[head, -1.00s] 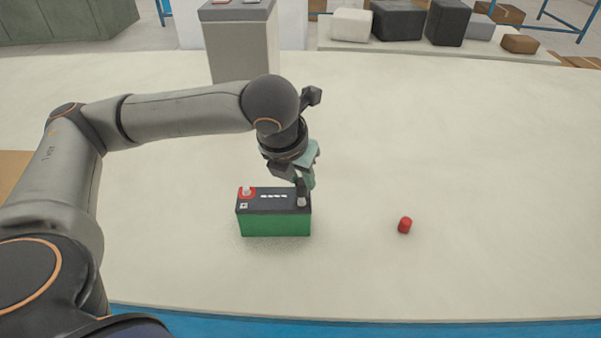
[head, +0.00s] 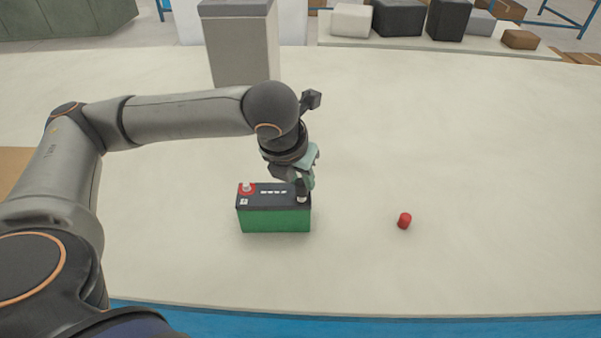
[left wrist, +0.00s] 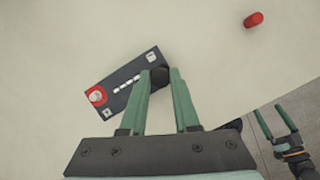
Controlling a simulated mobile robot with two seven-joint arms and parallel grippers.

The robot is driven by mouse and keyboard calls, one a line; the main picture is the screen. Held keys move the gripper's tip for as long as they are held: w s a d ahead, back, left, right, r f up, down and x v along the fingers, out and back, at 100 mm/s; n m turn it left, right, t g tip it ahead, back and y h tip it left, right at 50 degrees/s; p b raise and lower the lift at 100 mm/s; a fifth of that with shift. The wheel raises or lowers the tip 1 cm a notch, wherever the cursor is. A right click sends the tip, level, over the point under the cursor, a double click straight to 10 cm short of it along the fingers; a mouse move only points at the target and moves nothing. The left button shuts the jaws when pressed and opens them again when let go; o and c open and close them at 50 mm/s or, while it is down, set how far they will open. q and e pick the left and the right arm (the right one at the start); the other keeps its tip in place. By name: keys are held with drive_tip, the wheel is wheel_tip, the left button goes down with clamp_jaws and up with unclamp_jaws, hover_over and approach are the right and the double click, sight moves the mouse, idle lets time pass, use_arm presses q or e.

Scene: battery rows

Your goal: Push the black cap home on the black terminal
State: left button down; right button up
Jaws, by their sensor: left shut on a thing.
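A green battery (head: 275,220) with a dark top stands upright on the table. Its black terminal (head: 302,199) is a pale post at the right end of the top, partly covered from above. My left gripper (left wrist: 160,77) is shut on the black cap (left wrist: 160,76), seen between its green fingertips in the left wrist view. In the head view the cap is over the terminal, close to or on it; I cannot tell whether it is fully seated. My right gripper (left wrist: 268,108) shows at the right of the left wrist view, fingers apart and empty, away from the battery.
The battery's other terminal (head: 247,186), ringed in red, stands bare at the left end. A red cap (head: 404,221) lies on the table to the right. The table (head: 480,180) around them is clear. A grey pedestal (head: 241,45) and several boxes stand at the back.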

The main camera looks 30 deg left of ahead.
use_arm(q)
drive_tip(key=shift+f+p, duration=0.3)
drive_tip(key=shift+f, duration=0.05)
idle(0.5)
drive_tip(key=shift+f, duration=0.55)
idle(0.8)
drive_tip(key=shift+c, duration=0.4)
unclamp_jaws()
idle(0.3)
